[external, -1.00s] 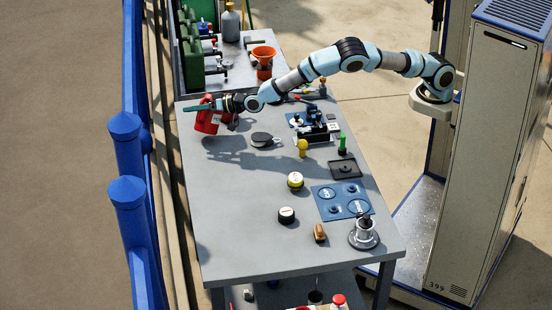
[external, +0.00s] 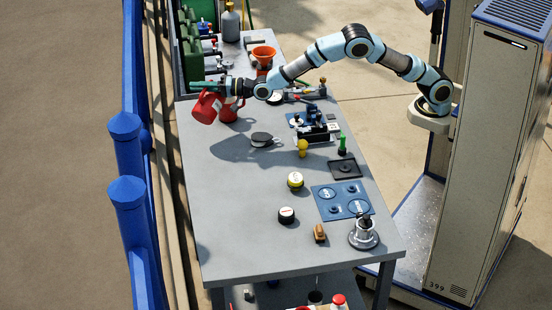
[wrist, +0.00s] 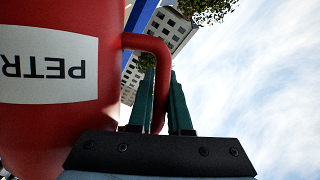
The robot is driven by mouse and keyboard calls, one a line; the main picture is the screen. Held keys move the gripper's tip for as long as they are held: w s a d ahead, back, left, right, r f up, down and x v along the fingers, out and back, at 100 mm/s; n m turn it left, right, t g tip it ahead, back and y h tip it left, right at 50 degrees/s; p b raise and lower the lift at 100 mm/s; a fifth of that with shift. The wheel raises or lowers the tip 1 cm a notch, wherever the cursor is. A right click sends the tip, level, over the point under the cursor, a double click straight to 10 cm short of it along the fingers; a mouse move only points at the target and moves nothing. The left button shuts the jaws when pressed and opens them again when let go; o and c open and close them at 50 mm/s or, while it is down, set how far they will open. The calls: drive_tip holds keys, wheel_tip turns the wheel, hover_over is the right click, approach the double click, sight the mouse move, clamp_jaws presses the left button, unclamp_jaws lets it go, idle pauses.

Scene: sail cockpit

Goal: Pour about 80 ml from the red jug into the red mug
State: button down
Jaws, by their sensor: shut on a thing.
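The red jug (external: 205,108) is in my gripper (external: 194,85) at the far left of the table, above the tabletop and looking slightly tilted. In the wrist view its red body with a white label (wrist: 45,65) fills the left side. My gripper's green fingers (wrist: 161,75) are shut on the jug's red handle. A second red vessel with a handle, which seems to be the red mug (external: 229,112), stands just right of the jug, partly hidden by the jug and my gripper. I cannot see inside either vessel or any liquid flowing.
A blue railing (external: 130,160) runs along the left. The front left tabletop is clear.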

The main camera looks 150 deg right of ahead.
drive_tip(key=shift+s+r+m+h, duration=0.4)
drive_tip(key=shift+s+r+m, duration=0.1)
drive_tip(key=shift+r, duration=0.1)
drive_tip(key=shift+s+b, duration=0.25)
drive_tip(key=shift+b, duration=0.5)
drive_tip(key=shift+s+d+r+m+b, duration=0.1)
drive_tip(key=shift+s+r+m+b, duration=0.2)
drive_tip(key=shift+s+m+b, duration=0.2)
drive_tip(key=shift+s+d+r+m+t+h+b, duration=0.1)
drive_tip(key=shift+s+r+m+t+h+b, duration=0.1)
drive_tip(key=shift+s+b, duration=0.4)
drive_tip(key=shift+s+r+m+t+h+b, duration=0.1)
drive_tip(key=shift+s+r+m+b, duration=0.1)
drive_tip(key=shift+b, duration=0.7)
drive_tip(key=shift+s+r+m+b, duration=0.25)
drive_tip(key=shift+m+b, duration=0.15)
drive_tip(key=shift+b, duration=0.6)
